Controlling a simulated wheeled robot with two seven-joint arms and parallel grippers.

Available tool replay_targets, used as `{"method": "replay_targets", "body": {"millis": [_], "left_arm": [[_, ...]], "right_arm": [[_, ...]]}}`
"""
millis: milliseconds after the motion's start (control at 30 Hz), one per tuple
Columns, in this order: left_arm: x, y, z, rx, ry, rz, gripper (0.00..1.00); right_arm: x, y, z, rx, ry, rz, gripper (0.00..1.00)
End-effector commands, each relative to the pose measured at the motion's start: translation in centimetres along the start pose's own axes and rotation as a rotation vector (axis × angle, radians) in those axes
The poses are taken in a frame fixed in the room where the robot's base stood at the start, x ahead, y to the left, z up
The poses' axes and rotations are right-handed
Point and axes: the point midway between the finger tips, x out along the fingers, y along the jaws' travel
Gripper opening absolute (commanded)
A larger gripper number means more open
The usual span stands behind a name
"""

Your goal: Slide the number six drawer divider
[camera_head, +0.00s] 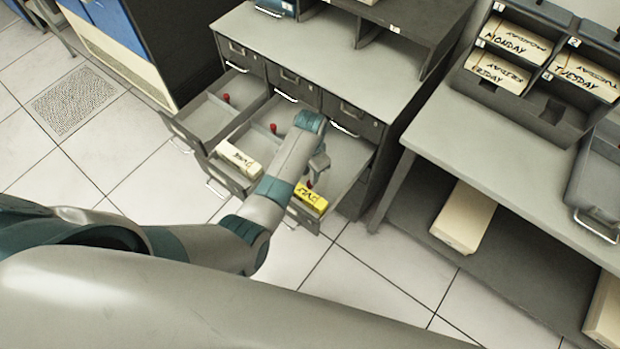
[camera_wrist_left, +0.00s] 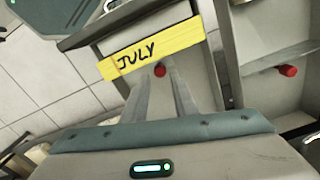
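Three drawers of a grey cabinet stand open. The right open drawer (camera_head: 348,160) holds a yellow card block marked JULY (camera_head: 311,198) at its front end; it also shows in the left wrist view (camera_wrist_left: 152,48). A red divider knob (camera_head: 309,184) stands just behind this block. My left gripper (camera_head: 314,172) reaches down into this drawer at the knob. In the left wrist view, its two fingertips lie close on either side of the red knob (camera_wrist_left: 160,70); whether they touch it is unclear. No number six is readable. My right gripper is not in view.
The middle open drawer (camera_head: 262,137) holds a cream card block (camera_head: 238,158) and a red knob (camera_head: 273,128). The left open drawer (camera_head: 205,115) has another red knob (camera_head: 226,98). At right, a table (camera_head: 480,150) bears a rack (camera_head: 520,108) of day-labelled cards.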

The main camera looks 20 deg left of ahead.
Motion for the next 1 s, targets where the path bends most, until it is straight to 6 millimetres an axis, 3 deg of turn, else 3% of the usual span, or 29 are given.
{"method": "replay_targets", "body": {"millis": [333, 800, 900, 1000], "left_arm": [[3.9, 0.0, 0.0, 0.000, 0.000, 0.001, 0.26], [4.7, 0.0, 0.0, 0.000, 0.001, 0.000, 0.26], [4.7, 0.0, 0.0, 0.000, 0.001, 0.000, 0.02], [4.7, 0.0, 0.0, 0.000, 0.001, 0.001, 0.00]], "right_arm": [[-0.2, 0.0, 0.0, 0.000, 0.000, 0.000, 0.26], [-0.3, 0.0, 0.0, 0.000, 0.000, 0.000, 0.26], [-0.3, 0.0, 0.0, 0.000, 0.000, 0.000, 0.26], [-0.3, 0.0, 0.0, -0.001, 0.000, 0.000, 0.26]]}}
